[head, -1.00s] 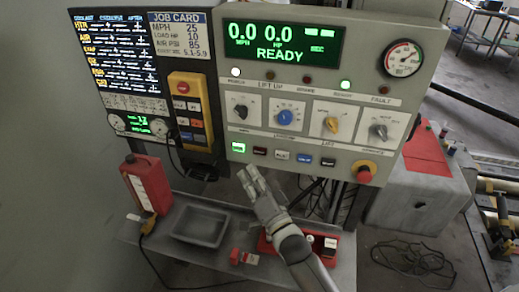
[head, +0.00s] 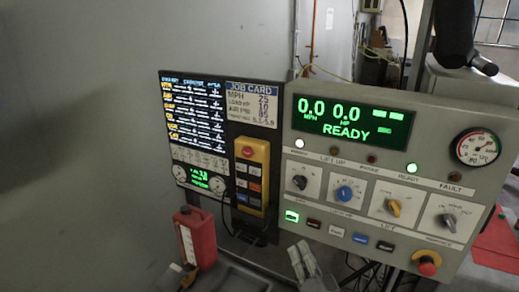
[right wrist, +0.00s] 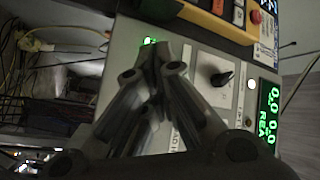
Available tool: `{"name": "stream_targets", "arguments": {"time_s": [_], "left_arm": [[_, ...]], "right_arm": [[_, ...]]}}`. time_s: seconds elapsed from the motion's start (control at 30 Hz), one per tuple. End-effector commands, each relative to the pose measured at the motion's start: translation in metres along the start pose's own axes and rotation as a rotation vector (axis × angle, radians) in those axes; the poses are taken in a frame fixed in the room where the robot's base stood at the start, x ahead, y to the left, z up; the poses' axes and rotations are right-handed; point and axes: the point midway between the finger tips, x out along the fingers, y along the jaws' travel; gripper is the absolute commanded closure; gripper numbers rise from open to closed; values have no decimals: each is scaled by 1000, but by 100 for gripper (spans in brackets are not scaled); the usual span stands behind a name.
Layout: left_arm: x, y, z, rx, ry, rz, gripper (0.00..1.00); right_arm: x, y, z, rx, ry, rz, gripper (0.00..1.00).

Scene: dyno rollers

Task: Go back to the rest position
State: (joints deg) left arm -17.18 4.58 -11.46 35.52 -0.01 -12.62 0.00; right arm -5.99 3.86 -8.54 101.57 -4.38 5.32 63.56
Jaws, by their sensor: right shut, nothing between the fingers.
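My left gripper is in no view.
The panel's display (head: 352,121) reads READY, with knobs and a red emergency button (head: 428,264) below. A red jug (head: 197,238) stands lower left. Grey wall fills the left.

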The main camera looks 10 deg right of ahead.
Motion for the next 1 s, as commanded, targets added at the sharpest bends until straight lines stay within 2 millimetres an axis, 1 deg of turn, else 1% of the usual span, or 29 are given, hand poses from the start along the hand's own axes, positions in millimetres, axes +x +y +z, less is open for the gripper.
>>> {"name": "stream_targets", "arguments": {"time_s": [0.13, 0.27, 0.37, 0.4, 0.47, 0.5, 0.57, 0.6, 0.7, 0.8, 1.0], "left_arm": [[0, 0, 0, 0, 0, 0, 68], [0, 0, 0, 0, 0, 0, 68], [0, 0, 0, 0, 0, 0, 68], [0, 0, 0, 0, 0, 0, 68], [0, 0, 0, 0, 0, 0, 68], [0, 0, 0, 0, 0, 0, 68], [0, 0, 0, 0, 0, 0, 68], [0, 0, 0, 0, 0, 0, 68], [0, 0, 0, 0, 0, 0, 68], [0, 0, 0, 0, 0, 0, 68], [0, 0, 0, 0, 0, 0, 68]], "right_arm": [[-22, 21, 10, -116, -83, 147, 100], [-54, 44, 22, -258, -212, 309, 100], [-85, 59, 31, -363, -333, 419, 100], [-99, 64, 35, -404, -387, 460, 100], [-121, 70, 39, -465, -471, 516, 100], [-136, 73, 41, -504, -531, 549, 100], [-160, 77, 45, -559, -624, 596, 100], [-176, 78, 47, -595, -688, 622, 100], [-215, 79, 50, -667, -840, 671, 100], [-247, 76, 51, -721, -970, 700, 100], [-301, 68, 50, -796, -1188, 724, 100]]}}
